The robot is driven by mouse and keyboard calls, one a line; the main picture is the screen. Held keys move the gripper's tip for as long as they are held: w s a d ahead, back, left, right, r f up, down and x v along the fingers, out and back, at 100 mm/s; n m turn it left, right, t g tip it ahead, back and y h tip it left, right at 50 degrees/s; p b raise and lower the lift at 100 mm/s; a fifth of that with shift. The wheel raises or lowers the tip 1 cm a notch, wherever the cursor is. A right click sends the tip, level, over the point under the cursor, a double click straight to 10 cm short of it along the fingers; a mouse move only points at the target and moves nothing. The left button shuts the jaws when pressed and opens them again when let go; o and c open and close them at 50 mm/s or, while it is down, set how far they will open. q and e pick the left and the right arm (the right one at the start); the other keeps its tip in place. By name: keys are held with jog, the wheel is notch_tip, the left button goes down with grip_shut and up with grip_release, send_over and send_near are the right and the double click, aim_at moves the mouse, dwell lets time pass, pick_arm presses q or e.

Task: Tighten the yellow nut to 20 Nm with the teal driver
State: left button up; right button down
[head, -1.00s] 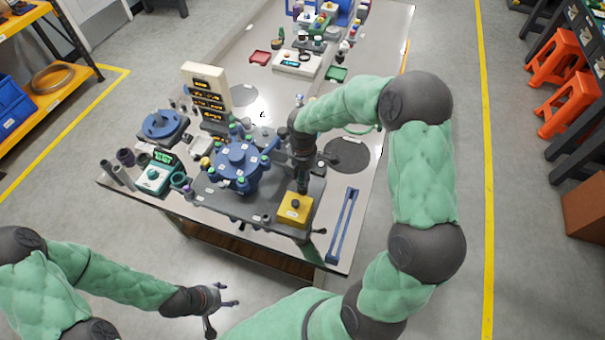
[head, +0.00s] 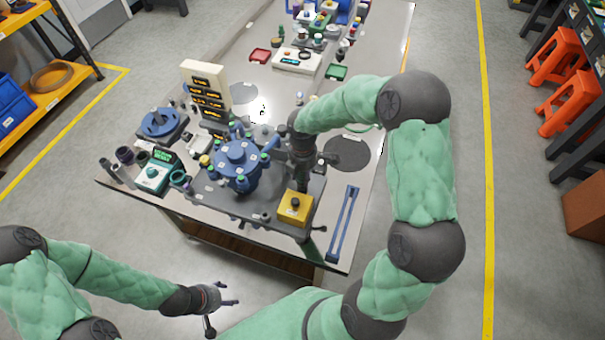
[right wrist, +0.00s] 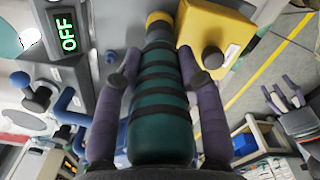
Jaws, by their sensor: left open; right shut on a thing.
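The teal driver (right wrist: 160,120) with dark bands is between the purple fingers of my right gripper (right wrist: 165,75) in the right wrist view. The gripper is shut on it. A yellow ring (right wrist: 159,18) shows at the driver's far end; I cannot tell if it is the yellow nut or part of the driver. In the head view my right gripper (head: 302,178) is over the dark plate, right of the blue vessel (head: 238,164), and the driver is mostly hidden. My left gripper (head: 228,294) is open and empty, off the bench's front edge.
A yellow box (head: 295,208) with a dark knob sits close to my right gripper. A display reading OFF (right wrist: 69,31) shows in the right wrist view. A teal-and-white meter (head: 153,176) stands left, and a blue long-handled tool (head: 343,224) lies right.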

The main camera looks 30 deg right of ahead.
jog(key=shift+f, duration=0.25)
jog(key=shift+f, duration=0.2)
dwell(1.4)
jog(key=shift+r, duration=0.1)
jog(key=shift+r+p, duration=2.2)
jog(key=shift+r, duration=0.25)
